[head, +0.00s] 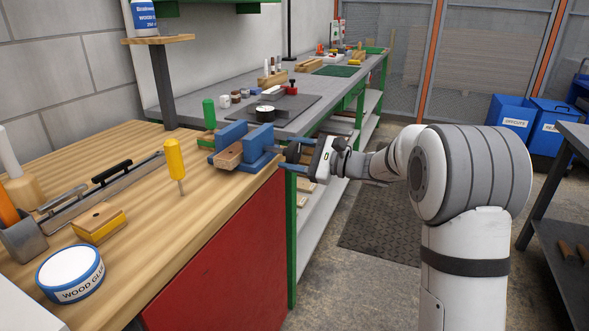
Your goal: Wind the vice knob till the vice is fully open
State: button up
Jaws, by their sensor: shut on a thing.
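The blue vice (263,138) sits at the right edge of the wooden bench top in the head view. A wooden piece (228,157) lies at its left side, between blue parts; I cannot tell whether it is clamped. My gripper (284,157) reaches in from the right at the vice's right side. It is shut on the vice knob, which is mostly hidden by the fingers. The gap between the jaws is hard to judge from here.
A yellow-handled tool (175,160) stands upright left of the vice. A green-handled tool (209,113) stands behind it. A wood glue tub (71,274) and a wood-and-yellow block (99,223) are nearer. A grey bench (330,92) runs behind. The bench top just in front of the vice is clear.

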jog(key=shift+f+n+b, duration=0.15)
jog(key=shift+n+b, duration=2.05)
jog(key=shift+b, duration=0.25)
jog(key=o, duration=0.9)
jog(key=shift+o, duration=0.2)
jog(key=p+v, duration=0.1)
jog(key=v, duration=0.6)
jog(key=shift+s+d, duration=0.2)
jog(key=shift+d, duration=0.15)
